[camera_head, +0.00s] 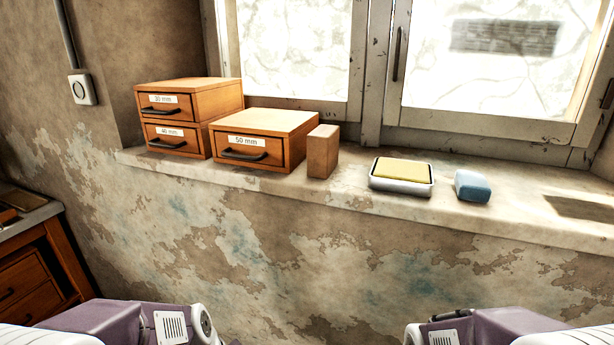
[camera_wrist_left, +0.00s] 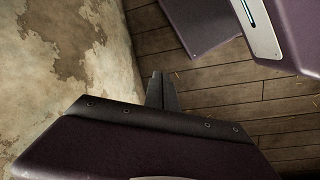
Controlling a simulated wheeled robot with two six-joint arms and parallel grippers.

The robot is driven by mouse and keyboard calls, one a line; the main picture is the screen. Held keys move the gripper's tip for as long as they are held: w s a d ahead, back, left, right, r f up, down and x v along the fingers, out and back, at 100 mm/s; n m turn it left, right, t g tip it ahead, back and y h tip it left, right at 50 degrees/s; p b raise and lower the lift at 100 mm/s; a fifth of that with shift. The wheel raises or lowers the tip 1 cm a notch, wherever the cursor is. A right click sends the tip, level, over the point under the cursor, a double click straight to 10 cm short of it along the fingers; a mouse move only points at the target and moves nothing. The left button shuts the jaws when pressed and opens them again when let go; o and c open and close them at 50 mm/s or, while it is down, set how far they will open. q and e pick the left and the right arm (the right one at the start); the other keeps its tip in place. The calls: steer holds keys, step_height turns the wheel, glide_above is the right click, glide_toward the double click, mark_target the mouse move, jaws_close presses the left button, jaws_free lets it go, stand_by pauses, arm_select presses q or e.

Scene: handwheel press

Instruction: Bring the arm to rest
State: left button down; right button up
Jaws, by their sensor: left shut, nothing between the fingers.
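In the left wrist view my left gripper (camera_wrist_left: 157,78) is shut and empty, its fingers together in front of the wall and the plank floor. In the head view parts of my two arms show at the bottom edge, left and right. Neither gripper shows in the head view, and my right gripper is in neither view.
A stone sill (camera_head: 505,215) under the window bears wooden drawer boxes (camera_head: 275,127), a wooden block (camera_head: 322,152), a tray with a yellow pad (camera_head: 402,171) and a blue block (camera_head: 472,186). A wooden cabinet (camera_head: 35,275) stands at the lower left. The wall below the sill is bare.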

arm_select(q)
steer(key=a+f+m+y, duration=0.2)
steer(key=a+m, duration=0.3)
steer(key=m, duration=0.2)
step_height(320, 180, up, 17)
steer(key=m+p, duration=0.1)
steer(key=p, duration=1.5)
steer(key=shift+f+m+t+p, duration=0.15)
steer(key=shift+m+t+p, duration=0.15)
steer(key=shift+s, duration=0.1)
